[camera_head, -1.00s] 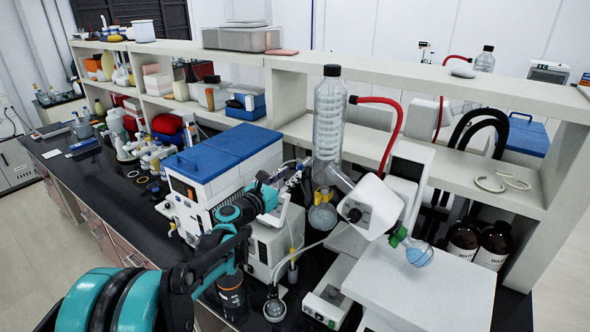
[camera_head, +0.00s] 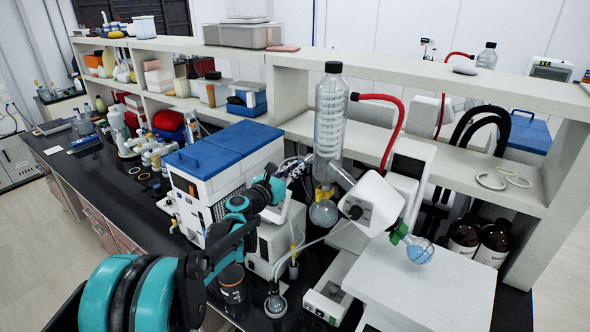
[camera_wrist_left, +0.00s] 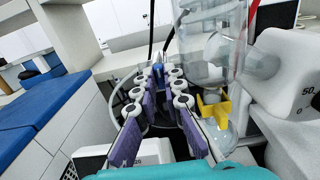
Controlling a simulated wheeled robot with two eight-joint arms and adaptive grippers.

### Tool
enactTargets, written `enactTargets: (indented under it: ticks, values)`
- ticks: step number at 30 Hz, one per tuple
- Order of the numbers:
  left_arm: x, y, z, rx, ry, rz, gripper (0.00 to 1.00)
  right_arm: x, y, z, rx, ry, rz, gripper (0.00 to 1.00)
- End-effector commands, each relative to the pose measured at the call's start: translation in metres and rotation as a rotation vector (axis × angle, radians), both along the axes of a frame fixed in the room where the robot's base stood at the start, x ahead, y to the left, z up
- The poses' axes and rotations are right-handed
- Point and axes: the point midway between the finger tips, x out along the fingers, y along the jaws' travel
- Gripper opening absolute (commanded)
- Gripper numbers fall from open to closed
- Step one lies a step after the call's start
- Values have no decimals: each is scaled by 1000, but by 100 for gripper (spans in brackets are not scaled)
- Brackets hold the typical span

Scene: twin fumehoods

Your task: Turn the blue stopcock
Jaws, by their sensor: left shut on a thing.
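My left gripper (camera_head: 297,169) reaches in beside the glass condenser (camera_head: 330,115) of the rotary evaporator, left of its lower part. In the left wrist view, its purple-padded fingers (camera_wrist_left: 157,78) converge at their tips on a small blue piece, the blue stopcock (camera_wrist_left: 157,69). The gripper is shut on it. Only a little of the stopcock shows between the fingertips, so its angle is unclear. In the head view the stopcock is hidden. My right gripper is not in view.
The blue-topped white unit (camera_head: 222,160) stands close left of my gripper. A receiving flask (camera_head: 323,212) with a yellow clip (camera_wrist_left: 212,105) hangs just right of it. The white evaporator head (camera_head: 374,205) and shelf (camera_head: 440,155) bound the right and back.

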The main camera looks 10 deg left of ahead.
Motion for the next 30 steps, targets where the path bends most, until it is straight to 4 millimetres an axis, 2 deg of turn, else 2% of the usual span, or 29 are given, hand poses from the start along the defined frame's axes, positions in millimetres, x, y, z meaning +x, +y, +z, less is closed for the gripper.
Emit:
enactTargets:
  ticks: [11, 30]
  values:
    - [0, 0, -1, 174, -71, 0, 0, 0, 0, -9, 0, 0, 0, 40]
    - [-1, -2, -2, 731, -300, 0, 0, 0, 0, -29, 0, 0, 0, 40]
